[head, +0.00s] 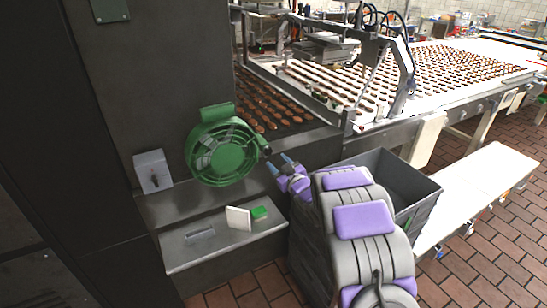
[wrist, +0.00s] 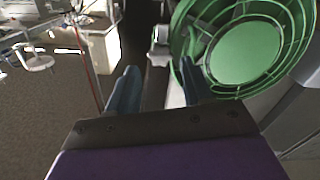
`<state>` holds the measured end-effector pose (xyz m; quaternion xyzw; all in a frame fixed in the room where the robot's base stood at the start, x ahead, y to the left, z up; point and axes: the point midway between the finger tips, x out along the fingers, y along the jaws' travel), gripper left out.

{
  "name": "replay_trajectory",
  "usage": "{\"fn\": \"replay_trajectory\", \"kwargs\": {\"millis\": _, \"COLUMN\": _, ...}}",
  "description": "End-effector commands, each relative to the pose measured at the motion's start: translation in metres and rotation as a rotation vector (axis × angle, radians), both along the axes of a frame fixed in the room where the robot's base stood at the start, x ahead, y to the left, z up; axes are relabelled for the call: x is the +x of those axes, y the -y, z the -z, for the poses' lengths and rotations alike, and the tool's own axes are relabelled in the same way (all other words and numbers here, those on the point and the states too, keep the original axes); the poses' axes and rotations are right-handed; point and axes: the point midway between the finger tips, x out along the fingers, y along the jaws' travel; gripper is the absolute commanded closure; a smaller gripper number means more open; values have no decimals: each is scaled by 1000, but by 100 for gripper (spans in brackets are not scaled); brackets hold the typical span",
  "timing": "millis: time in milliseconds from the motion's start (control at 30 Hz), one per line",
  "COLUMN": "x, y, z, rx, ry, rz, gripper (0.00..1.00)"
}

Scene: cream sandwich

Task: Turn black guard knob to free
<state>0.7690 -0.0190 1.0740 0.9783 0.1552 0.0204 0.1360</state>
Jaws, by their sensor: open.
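The round green guard (head: 222,152) is a caged disc mounted on the dark machine wall, left of my gripper. A small black knob (head: 267,150) sticks out at its right edge. My gripper (head: 279,163) is open and empty, its two blue-grey fingers pointing toward the knob from the lower right, seemingly a short gap away. In the wrist view, the green guard (wrist: 245,50) fills the upper right. A small grey and dark fitting beside the guard lies above the gap between my fingers; I cannot tell whether it is the knob. The knob's setting cannot be read.
A metal shelf (head: 185,247) below the guard holds a white panel (head: 238,217) and a green block (head: 259,212). A grey box (head: 148,168) is left of the guard. A dark grey crate (head: 415,178) stands right of my arm. A conveyor with brown biscuits runs behind.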

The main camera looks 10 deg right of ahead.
Motion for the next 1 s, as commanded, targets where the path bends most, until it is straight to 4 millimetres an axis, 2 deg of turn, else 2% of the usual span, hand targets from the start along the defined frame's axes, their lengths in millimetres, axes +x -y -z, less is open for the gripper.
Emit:
{"fn": "replay_trajectory", "kwargs": {"millis": 533, "x": -86, "y": 29, "z": 0, "rx": -1, "ry": -1, "rz": 2, "gripper": 50}}
{"fn": "replay_trajectory", "kwargs": {"millis": 733, "x": -101, "y": 34, "z": 0, "rx": -2, "ry": 0, "rz": 0, "gripper": 50}}
{"fn": "replay_trajectory", "kwargs": {"millis": 1000, "x": -104, "y": 34, "z": 0, "rx": -1, "ry": 0, "rz": 0, "gripper": 50}}
